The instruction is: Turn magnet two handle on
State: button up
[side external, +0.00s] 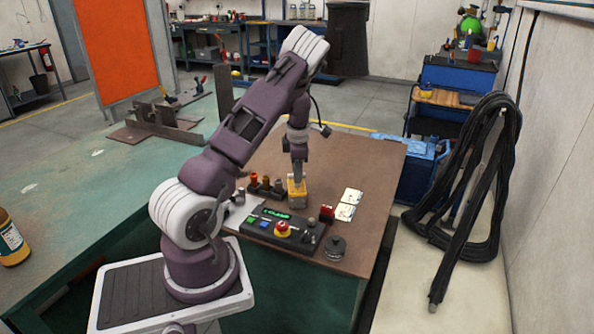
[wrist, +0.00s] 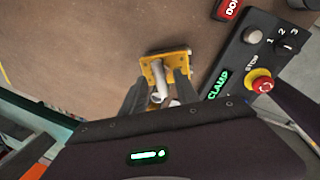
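A yellow magnet block (side external: 297,193) sits on the brown tabletop directly below my gripper (side external: 298,172). No number shows on it, so I cannot tell whether it is magnet two. In the wrist view the yellow magnet (wrist: 180,54) lies just beyond my fingertips (wrist: 163,80), with a pale grey handle (wrist: 158,78) standing between the two dark fingers. The fingers are apart, one on each side of the handle; I see no clear grip on it. The handle's lower part is partly hidden by my gripper.
A black control box (side external: 285,232) with a CLAMP display, a red-and-yellow stop button (wrist: 262,83) and a numbered knob (wrist: 288,47) stands close by. A red DONE block (side external: 327,212), white cards (side external: 346,205) and a dark round piece (side external: 335,248) lie to the right.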

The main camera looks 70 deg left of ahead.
notch_tip(320, 180, up, 7)
jog(key=d, duration=0.1)
jog(key=shift+s+d, duration=0.15)
jog(key=shift+s, duration=0.05)
